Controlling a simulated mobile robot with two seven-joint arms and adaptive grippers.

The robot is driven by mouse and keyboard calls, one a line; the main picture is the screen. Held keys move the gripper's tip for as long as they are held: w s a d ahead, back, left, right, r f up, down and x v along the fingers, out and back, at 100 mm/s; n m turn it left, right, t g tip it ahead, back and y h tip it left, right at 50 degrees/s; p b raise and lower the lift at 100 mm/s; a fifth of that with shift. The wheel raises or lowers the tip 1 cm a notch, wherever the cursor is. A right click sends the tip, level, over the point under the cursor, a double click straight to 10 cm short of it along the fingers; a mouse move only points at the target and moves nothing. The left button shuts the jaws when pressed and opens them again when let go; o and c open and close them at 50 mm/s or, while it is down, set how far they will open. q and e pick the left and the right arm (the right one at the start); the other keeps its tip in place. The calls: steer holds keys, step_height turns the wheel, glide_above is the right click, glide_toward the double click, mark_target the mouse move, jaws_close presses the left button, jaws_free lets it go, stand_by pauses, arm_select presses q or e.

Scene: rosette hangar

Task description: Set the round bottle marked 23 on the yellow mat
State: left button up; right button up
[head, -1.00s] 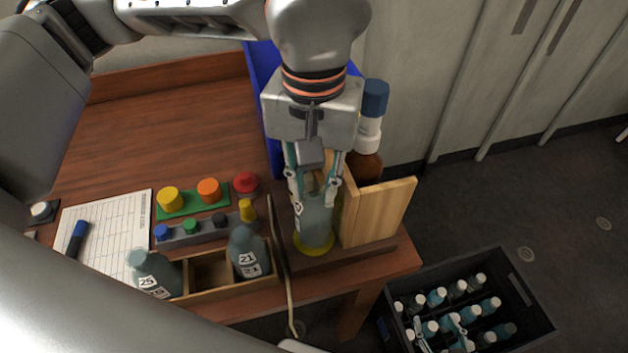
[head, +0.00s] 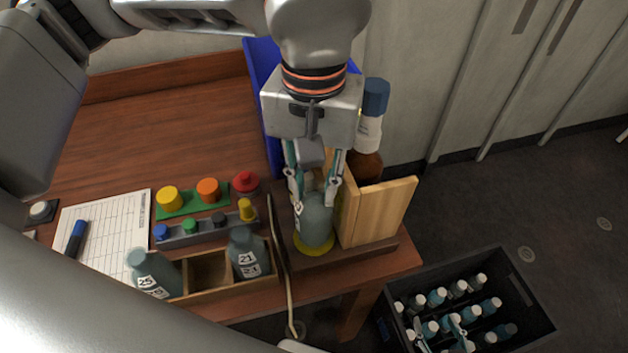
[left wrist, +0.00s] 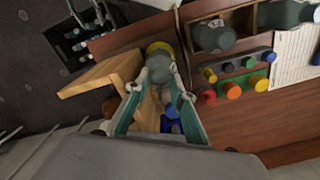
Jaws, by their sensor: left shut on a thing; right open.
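My left gripper (head: 316,188) is shut on a round grey-blue bottle (head: 317,222), with a finger on each side. The bottle is upright at the yellow mat (head: 314,247), whose rim shows around its base. I cannot tell whether the base touches the mat. A pale label shows on the bottle's left side, but its number is not readable. The left wrist view also shows the bottle (left wrist: 160,70) between the fingers and the yellow mat (left wrist: 158,47) beyond it. My right gripper (head: 444,338) is open, low over the dark crate.
A wooden panel (head: 380,212) stands close right of the bottle, with a brown blue-capped bottle (head: 367,166) behind. A cable (head: 283,270) runs at left. A wooden rack (head: 210,272) holds bottles 25 and 21. The dark crate (head: 535,300) holds several bottles.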

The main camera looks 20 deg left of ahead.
arm_select(q)
steer(key=shift+f+b, duration=0.3)
steer(key=shift+b, duration=0.1)
stand_by(1.4)
steer(key=o, duration=1.3)
steer(key=shift+a, duration=0.15)
steer(key=shift+o, duration=0.2)
steer(key=shift+c, duration=0.3)
